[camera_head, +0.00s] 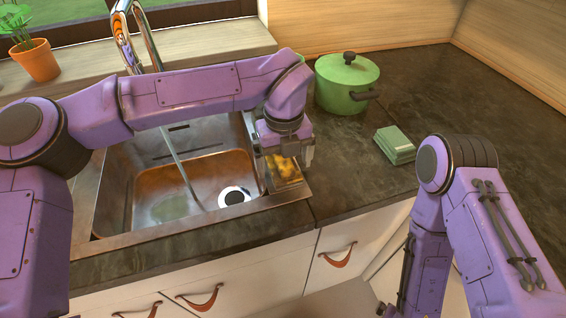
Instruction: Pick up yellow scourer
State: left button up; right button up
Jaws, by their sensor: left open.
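The yellow scourer (287,171) is at the right side of the sink, near its rim. Its upper part is hidden behind my left gripper. My left gripper (287,156) points down right over the scourer, with its jaws open. I cannot tell whether the fingers touch it. My right arm hangs down at the lower right, and only a small dark part of its gripper (386,309) shows at the bottom edge, low in front of the cabinets.
Water runs from the chrome faucet (124,42) into the metal sink (150,165). A green lidded pot (345,85) and a green block (396,144) stand on the dark counter (450,95). A potted plant (36,60) is on the sill. The counter's right side is clear.

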aim_at(284, 162)
pick_arm(q)
jog(key=c, duration=1.1)
jog(key=shift+c, duration=0.2)
jog(key=shift+s+r+b, duration=0.1)
jog(key=shift+r+b, duration=0.1)
jog(key=shift+b, duration=0.15)
notch_tip(284, 162, up, 7)
jog(key=shift+f+b, duration=0.15)
jog(key=shift+b, duration=0.2)
jog(key=s+d+b, duration=0.2)
jog(key=s+d, duration=0.1)
jog(key=s, duration=0.6)
jog(key=s+d+b, duration=0.3)
jog(key=s, duration=0.6)
jog(key=shift+s, duration=0.4)
jog(key=shift+d, duration=0.1)
